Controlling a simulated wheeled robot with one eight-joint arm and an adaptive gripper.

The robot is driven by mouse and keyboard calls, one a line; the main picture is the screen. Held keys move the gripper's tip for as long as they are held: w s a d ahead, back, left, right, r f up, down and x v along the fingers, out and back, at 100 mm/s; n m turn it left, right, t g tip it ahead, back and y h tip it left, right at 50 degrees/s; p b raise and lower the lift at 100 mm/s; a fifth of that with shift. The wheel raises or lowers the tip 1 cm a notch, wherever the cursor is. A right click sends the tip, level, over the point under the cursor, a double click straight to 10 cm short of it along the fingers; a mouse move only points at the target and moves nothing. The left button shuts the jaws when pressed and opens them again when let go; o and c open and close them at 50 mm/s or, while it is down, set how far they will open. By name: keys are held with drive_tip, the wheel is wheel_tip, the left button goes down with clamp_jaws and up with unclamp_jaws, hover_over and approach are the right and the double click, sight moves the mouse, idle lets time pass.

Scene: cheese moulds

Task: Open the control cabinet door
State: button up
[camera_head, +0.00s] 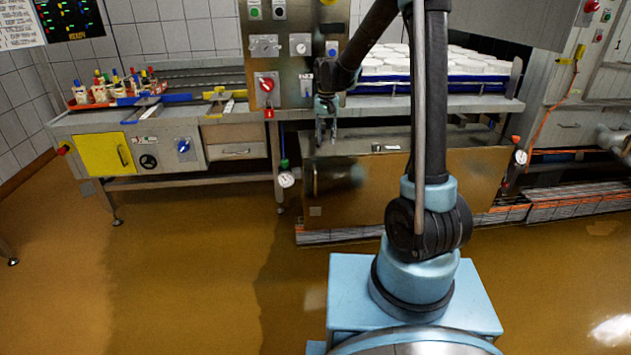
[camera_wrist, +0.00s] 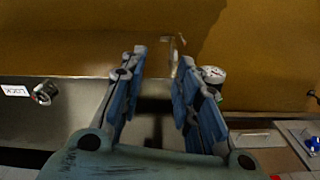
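A low steel cabinet with a shiny door (camera_head: 420,185) stands under the bench, apparently the control cabinet. Its door looks shut and mirrors the brown floor. A slim upright handle (camera_head: 315,180) is at the door's left side. It also shows in the wrist view (camera_wrist: 178,52), beyond the fingertips. A dark knob (camera_wrist: 45,91) and a white LOCK label (camera_wrist: 14,90) are on the strip above the door. My gripper (camera_head: 326,140) hangs in front of the cabinet's upper left, above the handle. In the wrist view its fingers (camera_wrist: 162,58) are spread, with nothing held between them.
A gauge (camera_head: 286,179) hangs left of the cabinet; it is close beside a finger in the wrist view (camera_wrist: 213,75). A yellow door (camera_head: 104,155) is under the left bench. A control panel (camera_head: 291,60) rises above the cabinet. The floor in front is clear.

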sight(315, 172)
drive_tip(key=w+a+f, duration=0.1)
drive_tip(key=f, duration=0.6)
drive_tip(key=a+f, duration=0.1)
drive_tip(key=f, duration=0.6)
drive_tip(key=w+a+f, duration=0.1)
drive_tip(key=a+f, duration=0.1)
drive_tip(key=f, duration=0.5)
drive_tip(key=shift+w+f, duration=0.1)
drive_tip(key=shift+w, duration=0.25)
clamp_jaws()
